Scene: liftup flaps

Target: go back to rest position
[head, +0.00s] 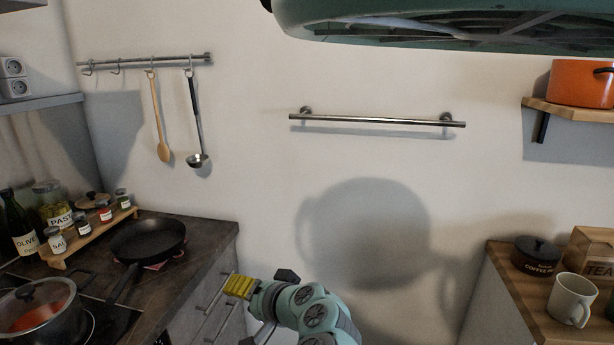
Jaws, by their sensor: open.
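My teal arm shows at the bottom centre of the head view. My gripper (240,286), with a yellow ribbed end, points left in front of the drawer fronts. It is open, and I see nothing held in it. Its fingers are small and partly hard to make out. It appears beside the right end of the dark counter (200,228), below the counter top's level in the picture. I cannot tell whether it touches the drawer handles (222,292).
A black pan (148,240) and a lidded pot (40,310) stand at the left. Utensils hang from a rail (145,62). A bare rail (378,119) crosses the wall. At right, a wooden counter (515,290) holds a white mug (571,300); an orange pot (580,84) is above.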

